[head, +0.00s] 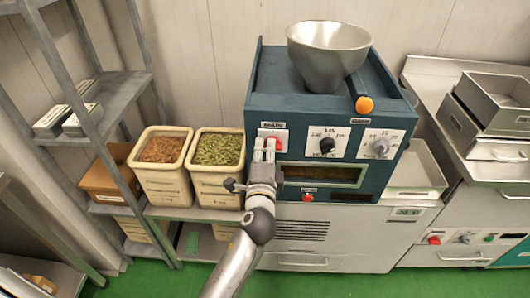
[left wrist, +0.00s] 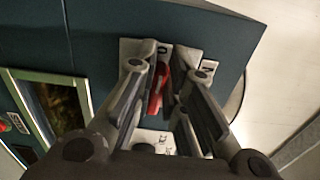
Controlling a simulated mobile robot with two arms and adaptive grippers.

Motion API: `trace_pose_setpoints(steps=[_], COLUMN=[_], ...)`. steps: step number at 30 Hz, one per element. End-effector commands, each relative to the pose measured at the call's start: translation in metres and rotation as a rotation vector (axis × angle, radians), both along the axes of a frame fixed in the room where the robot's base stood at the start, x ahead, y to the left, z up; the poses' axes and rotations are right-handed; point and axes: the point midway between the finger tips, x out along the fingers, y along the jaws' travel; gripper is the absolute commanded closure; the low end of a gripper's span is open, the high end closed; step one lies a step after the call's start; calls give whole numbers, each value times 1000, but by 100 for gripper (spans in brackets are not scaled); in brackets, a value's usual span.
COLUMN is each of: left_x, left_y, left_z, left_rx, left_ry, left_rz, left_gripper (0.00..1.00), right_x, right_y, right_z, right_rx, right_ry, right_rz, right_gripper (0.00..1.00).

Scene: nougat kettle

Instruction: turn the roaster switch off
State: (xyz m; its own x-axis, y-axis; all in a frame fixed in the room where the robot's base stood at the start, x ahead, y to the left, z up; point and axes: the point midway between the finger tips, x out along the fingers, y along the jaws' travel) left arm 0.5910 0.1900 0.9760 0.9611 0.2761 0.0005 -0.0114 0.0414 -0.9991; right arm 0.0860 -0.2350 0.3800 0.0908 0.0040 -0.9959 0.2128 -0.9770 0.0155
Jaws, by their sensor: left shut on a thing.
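The roaster (head: 262,90) is a dark teal box with a metal hopper (head: 328,55) on top. Its red switch (head: 277,141) sits on a white plate at the left of the front panel. My left gripper (head: 264,148) is at this plate and covers part of the switch. In the left wrist view, the fingers of my left gripper (left wrist: 166,78) are closed around the red switch (left wrist: 157,88), one on each side. The switch's exact position, on or off, is hard to tell. My right gripper is not in view.
Two dials, one black (head: 327,146) and one grey (head: 380,147), sit right of the switch. A small red button (head: 308,197) is below the roaster window (head: 320,175). Bins of brown nuts (head: 161,149) and green nuts (head: 217,149) stand close on the left, beside a metal shelf (head: 120,95).

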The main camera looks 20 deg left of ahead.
Motion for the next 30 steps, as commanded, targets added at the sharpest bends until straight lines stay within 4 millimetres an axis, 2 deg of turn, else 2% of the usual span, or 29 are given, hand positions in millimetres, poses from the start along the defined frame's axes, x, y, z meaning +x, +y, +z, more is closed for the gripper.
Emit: trace_pose_setpoints(steps=[20,21,25,30], left_x=[0,0,0,0], left_y=[0,0,0,0], left_z=[-2,-2,-2,-2], left_rx=[-59,-59,-58,-57], left_ry=[-14,-14,-15,-15], left_rz=[1,1,1,1], left_gripper=[100,85,68,67], right_x=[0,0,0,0], right_y=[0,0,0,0], right_z=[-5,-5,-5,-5], right_rx=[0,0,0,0], right_ry=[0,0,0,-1], right_rz=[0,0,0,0], right_gripper=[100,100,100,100])
